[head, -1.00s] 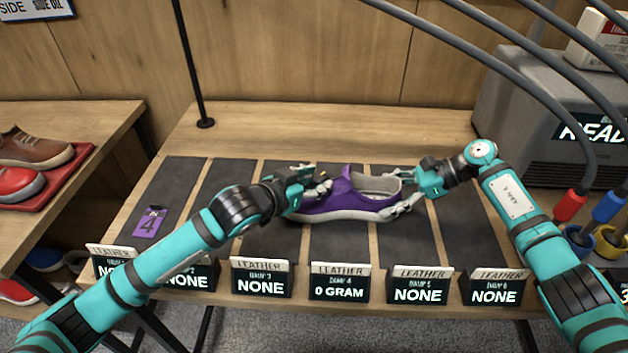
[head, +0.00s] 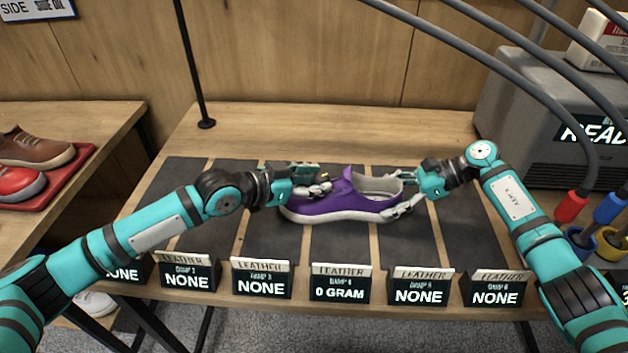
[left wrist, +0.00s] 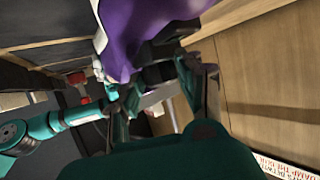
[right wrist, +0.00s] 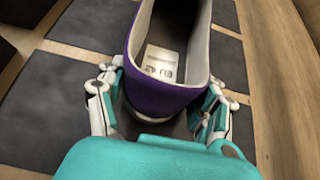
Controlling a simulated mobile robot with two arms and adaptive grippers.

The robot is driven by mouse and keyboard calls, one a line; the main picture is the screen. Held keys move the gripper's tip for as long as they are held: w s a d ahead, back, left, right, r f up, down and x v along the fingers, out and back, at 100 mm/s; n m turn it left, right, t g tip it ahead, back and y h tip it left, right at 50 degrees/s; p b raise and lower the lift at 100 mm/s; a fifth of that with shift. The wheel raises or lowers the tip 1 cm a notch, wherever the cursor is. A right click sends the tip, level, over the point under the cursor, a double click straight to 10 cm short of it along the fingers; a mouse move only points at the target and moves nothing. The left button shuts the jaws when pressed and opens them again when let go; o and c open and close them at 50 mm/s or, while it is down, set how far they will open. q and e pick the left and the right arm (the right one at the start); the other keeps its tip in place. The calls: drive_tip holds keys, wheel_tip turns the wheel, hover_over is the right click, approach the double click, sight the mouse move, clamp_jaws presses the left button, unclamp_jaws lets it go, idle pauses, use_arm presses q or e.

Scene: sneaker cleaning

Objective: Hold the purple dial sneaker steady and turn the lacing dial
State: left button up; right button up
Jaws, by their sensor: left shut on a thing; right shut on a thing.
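The purple sneaker (head: 335,205) with a pale sole lies on the dark mats, toe to the left and heel to the right. My right gripper (head: 404,192) is shut on its heel. In the right wrist view, the fingers sit on both sides of the purple heel (right wrist: 165,100), and a size label shows inside. My left gripper (head: 318,182) is at the top of the shoe, near the tongue. In the left wrist view, its fingers close around a dark, round-looking part, seemingly the lacing dial (left wrist: 158,73), against the purple upper. The fingers hide most of the dial.
Signs reading NONE (head: 262,280) and 0 GRAM (head: 340,282) line the table's front edge. A grey machine (head: 530,110) stands at the back right, with coloured plugs (head: 572,205) in front. A red tray of shoes (head: 75,160) is at the left.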

use_arm(q)
drive_tip(key=o, duration=1.1)
drive_tip(key=shift+o, duration=0.2)
drive_tip(key=shift+a, duration=0.1)
drive_tip(key=v, duration=1.2)
drive_tip(key=shift+f, duration=0.1)
use_arm(e)
drive_tip(key=o, duration=1.5)
